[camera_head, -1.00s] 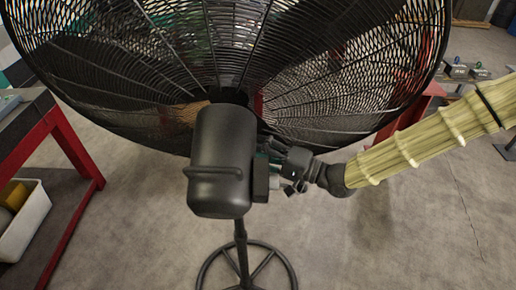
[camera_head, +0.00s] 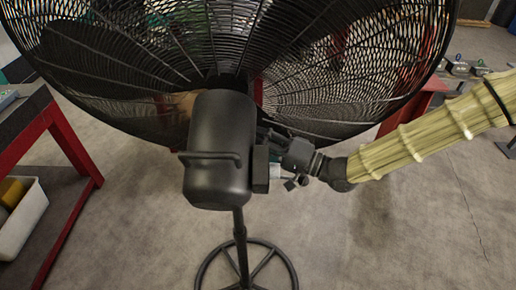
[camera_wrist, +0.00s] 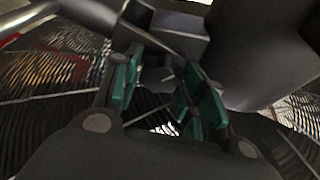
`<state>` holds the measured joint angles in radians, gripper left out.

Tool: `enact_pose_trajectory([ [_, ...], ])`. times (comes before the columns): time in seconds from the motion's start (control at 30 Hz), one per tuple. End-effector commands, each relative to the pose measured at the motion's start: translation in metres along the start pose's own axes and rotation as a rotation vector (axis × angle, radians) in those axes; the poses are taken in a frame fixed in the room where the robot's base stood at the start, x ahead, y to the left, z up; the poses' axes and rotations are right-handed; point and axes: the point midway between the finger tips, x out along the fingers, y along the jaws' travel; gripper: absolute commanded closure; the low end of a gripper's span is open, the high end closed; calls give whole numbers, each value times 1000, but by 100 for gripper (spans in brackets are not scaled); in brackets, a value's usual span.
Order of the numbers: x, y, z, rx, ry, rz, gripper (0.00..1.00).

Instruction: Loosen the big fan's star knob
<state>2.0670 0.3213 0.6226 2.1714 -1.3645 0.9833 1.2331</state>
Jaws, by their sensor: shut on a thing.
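The big fan's round black cage (camera_head: 330,75) fills the top of the head view, with its dark motor housing (camera_head: 218,150) in front on a thin stand (camera_head: 240,245). My gripper (camera_head: 268,150) is at the right side of the housing, just behind a small dark box (camera_head: 261,170). In the wrist view my gripper (camera_wrist: 160,80) shows two fingers with green pads, with a gap at their bases. It is shut on the star knob, which is mostly hidden between the pads and in shadow. The housing (camera_wrist: 265,60) also shows close by at the right there.
A red-framed bench (camera_head: 70,140) stands at the left, with a white bin (camera_head: 25,220) on its lower shelf. A red stand (camera_head: 405,105) and several small metal weights (camera_head: 465,68) are at the right. The concrete floor around the fan's ring base (camera_head: 285,262) is clear.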

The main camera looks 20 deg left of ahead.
Motion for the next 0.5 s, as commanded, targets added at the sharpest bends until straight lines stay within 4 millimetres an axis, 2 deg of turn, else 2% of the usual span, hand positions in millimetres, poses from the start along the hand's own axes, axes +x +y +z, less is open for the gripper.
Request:
enact_pose_trajectory([
  [0.03, 0, 5, 1, -20, 1, -9, 82],
  [0.5, -1, 6, 0, -220, 1, -90, 82],
])
